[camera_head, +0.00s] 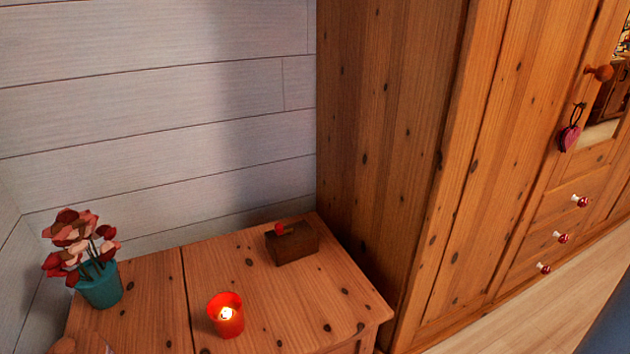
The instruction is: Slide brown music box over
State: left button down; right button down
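The brown music box (293,246) is a small dark wooden block with a red part on its top left. It sits on the wooden dresser top (255,277), towards the back right, near the wardrobe side. Nothing touches it. Neither of my grippers shows in the head view.
A lit red candle holder (226,316) stands on the dresser top in front and to the left of the box. A teal pot (100,287) of reddish flowers stands at the left. A tall pine wardrobe (387,130) rises at the right. Bare top surrounds the box.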

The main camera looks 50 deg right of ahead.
aim_at(285, 249)
jog(key=z, duration=1.3)
